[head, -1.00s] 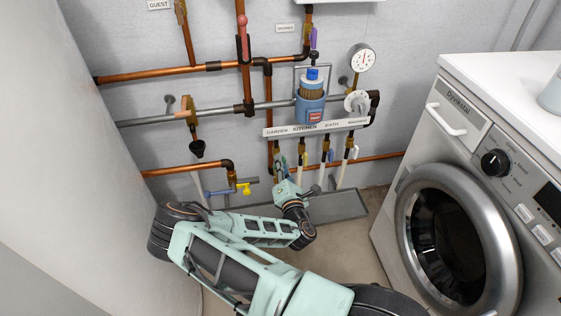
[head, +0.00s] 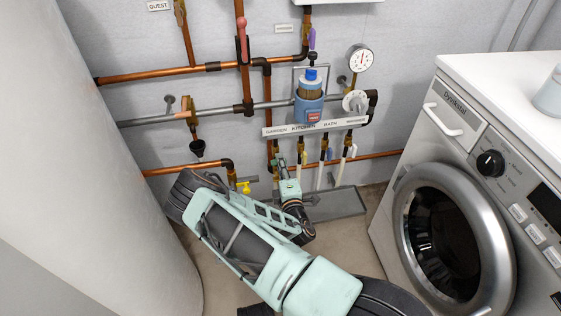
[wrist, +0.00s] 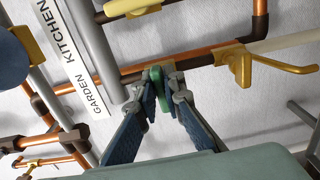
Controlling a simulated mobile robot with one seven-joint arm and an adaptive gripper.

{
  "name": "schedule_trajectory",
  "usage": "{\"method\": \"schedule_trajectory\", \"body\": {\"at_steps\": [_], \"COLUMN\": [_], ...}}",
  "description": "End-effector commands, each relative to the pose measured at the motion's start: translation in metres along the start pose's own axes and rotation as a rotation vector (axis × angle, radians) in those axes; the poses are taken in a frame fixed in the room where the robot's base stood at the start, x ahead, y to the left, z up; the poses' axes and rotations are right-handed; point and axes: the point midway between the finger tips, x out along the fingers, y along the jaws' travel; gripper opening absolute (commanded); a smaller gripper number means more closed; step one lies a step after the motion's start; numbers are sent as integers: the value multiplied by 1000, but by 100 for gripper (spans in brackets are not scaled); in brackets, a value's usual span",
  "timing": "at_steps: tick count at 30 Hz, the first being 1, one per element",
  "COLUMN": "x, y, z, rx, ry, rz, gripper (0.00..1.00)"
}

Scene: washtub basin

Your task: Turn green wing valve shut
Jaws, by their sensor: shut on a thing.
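The green wing valve (wrist: 157,77) shows in the wrist view as a green piece between my fingertips, near the GARDEN end of the label strip. My gripper (wrist: 160,84) is shut on it, one blue-grey finger on each side. In the head view my gripper (head: 281,163) reaches up to the left end of the manifold, under the word GARDEN. There the valve is mostly hidden by the gripper, and its exact angle cannot be told.
The label strip (head: 315,127) runs above several neighbouring levers, including a blue one (head: 329,154) just right of my gripper. A yellow tap (head: 244,187) is close on the left. The washing machine (head: 450,200) stands at right. A grey floor tray (head: 335,204) lies below.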

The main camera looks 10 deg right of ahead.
Motion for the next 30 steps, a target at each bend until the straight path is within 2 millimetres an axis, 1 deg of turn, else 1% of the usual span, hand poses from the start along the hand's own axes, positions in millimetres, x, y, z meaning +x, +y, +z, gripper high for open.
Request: {"method": "schedule_trajectory", "body": {"at_steps": [16,17,21,30], "x": [1,1,1,-2], "y": [1,1,1,0], "z": [-2,-2,-1,0], "rx": [23,23,22,21], "ry": [4,4,3,1], "rz": [3,3,2,0], "gripper": [0,12,26,26]}}
